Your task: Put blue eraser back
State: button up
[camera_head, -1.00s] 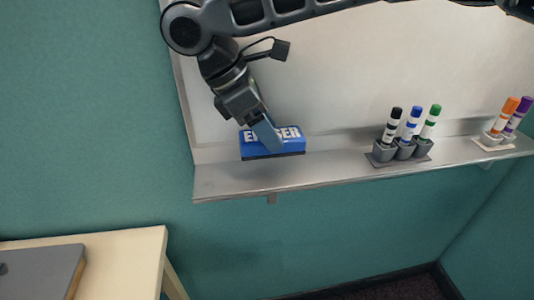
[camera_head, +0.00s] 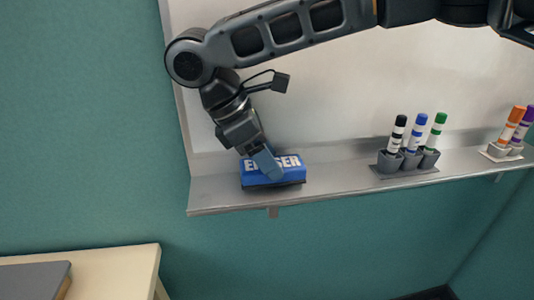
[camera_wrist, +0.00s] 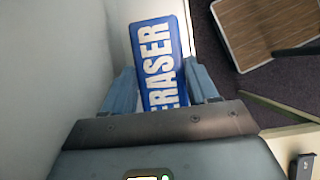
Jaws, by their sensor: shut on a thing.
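The blue eraser (camera_head: 291,172), with white "ERASER" lettering, is at the left end of the grey whiteboard ledge (camera_head: 345,178). My gripper (camera_head: 268,168) comes down on it from the upper left and is shut on it. In the wrist view the eraser (camera_wrist: 157,55) sits between the two blue-grey fingers of my gripper (camera_wrist: 158,75), one on each long side. Its underside is at or very near the ledge; I cannot tell whether it touches. The near end of the eraser is hidden behind the gripper body in the wrist view.
A grey holder (camera_head: 405,173) with black, blue and green markers stands on the ledge to the right. A white holder (camera_head: 500,153) with orange and purple markers is farther right. The ledge between eraser and grey holder is clear. A pale table (camera_head: 120,268) is lower left.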

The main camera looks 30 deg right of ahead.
jog(key=shift+f, duration=0.3)
jog(key=o, duration=0.8)
jog(key=shift+r, duration=0.5)
jog(key=v, duration=1.2)
jog(key=shift+r, duration=0.1)
